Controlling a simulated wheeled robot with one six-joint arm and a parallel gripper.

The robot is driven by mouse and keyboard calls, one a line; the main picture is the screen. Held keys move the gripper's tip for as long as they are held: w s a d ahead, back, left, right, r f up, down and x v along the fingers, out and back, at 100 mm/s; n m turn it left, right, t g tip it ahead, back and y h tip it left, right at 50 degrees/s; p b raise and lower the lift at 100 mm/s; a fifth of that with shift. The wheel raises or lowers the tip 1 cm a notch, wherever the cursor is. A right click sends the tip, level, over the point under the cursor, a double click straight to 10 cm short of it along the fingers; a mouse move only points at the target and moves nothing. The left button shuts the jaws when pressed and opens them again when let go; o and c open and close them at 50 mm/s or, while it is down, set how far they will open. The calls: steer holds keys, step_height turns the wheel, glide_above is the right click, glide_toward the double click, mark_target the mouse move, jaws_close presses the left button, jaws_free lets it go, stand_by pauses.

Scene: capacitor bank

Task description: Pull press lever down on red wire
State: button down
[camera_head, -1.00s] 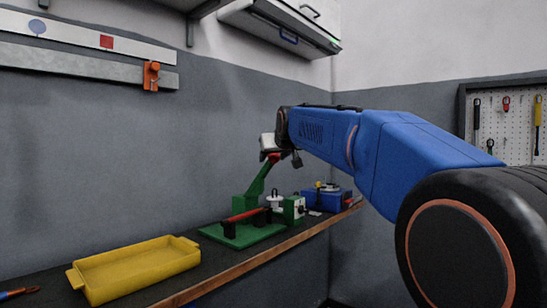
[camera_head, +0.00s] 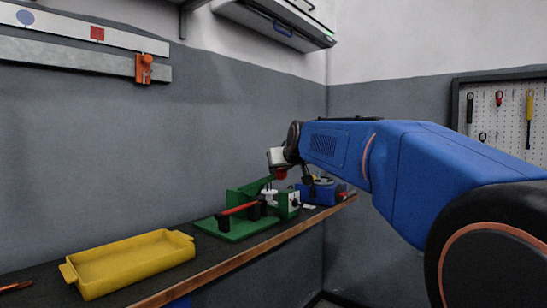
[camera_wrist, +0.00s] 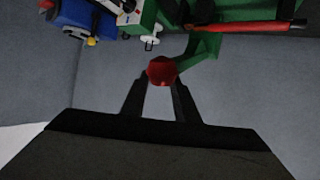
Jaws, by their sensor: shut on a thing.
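The green press (camera_head: 232,231) stands on the workbench, with the red wire (camera_head: 239,209) lying across black holders on it. The wire also shows at the top right of the wrist view (camera_wrist: 245,27). The press lever (camera_head: 256,186) is green, slopes up at a low angle towards my gripper, and ends in a red knob (camera_head: 281,174). In the wrist view, the knob (camera_wrist: 161,70) sits between my gripper's fingertips (camera_wrist: 160,82), and the lever (camera_wrist: 203,48) runs from it to the press. My gripper is shut on the knob. In the head view my arm's end partly hides the knob.
A yellow tray (camera_head: 130,268) stands on the left of the bench (camera_head: 215,262). A blue device (camera_head: 322,192) and a small green-and-white unit (camera_head: 289,203) stand right of the press. A tool pegboard (camera_head: 505,115) hangs at the right.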

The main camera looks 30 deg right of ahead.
steer(key=c, duration=2.5)
jaws_free()
steer(key=shift+s+d+f, duration=0.1)
steer(key=shift+s+f, duration=0.2)
steer(key=shift+f, duration=0.3)
steer(key=shift+s+d+f, duration=0.1)
steer(key=shift+s+f, duration=0.15)
steer(key=shift+f, duration=0.3)
steer(key=o, duration=1.2)
steer(key=shift+r, duration=0.1)
steer(key=v, duration=1.7)
steer(key=shift+s+a, duration=0.2)
